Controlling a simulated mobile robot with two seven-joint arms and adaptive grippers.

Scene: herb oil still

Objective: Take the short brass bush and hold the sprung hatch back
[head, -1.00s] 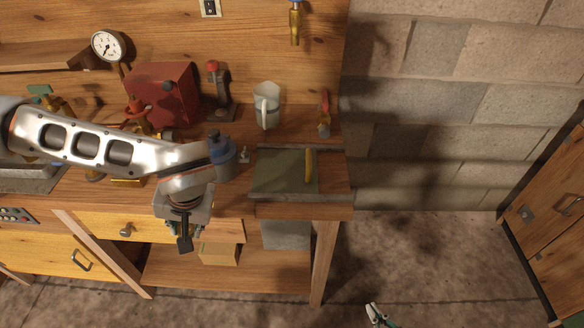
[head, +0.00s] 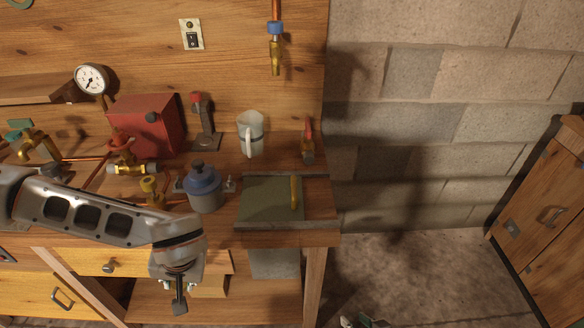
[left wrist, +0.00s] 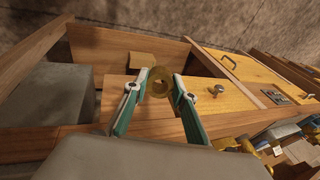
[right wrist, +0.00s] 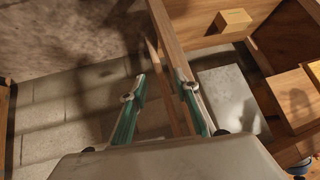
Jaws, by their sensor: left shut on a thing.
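My left gripper (left wrist: 160,88) is shut on a short brass bush (left wrist: 160,76), held between its fingertips in the left wrist view. In the head view the left arm comes in from the left, and its gripper (head: 178,288) is in front of the bench, near the drawer fronts; its fingers are mostly hidden there. My right gripper (right wrist: 160,90) is open and empty in the right wrist view. In the head view only its fingertips (head: 364,321) show, at the bottom edge. A grey-green panel (head: 262,205) with a yellow bar (head: 296,193) lies on the bench; I cannot tell whether it is the hatch.
A blue-topped pot (head: 204,192), white jug (head: 250,135), red box (head: 148,125) and brass valve (head: 130,168) stand on the bench. A grey block (head: 274,264) is under its right end. Floor (head: 420,270) right of the bench is clear, up to a wooden cabinet (head: 545,205).

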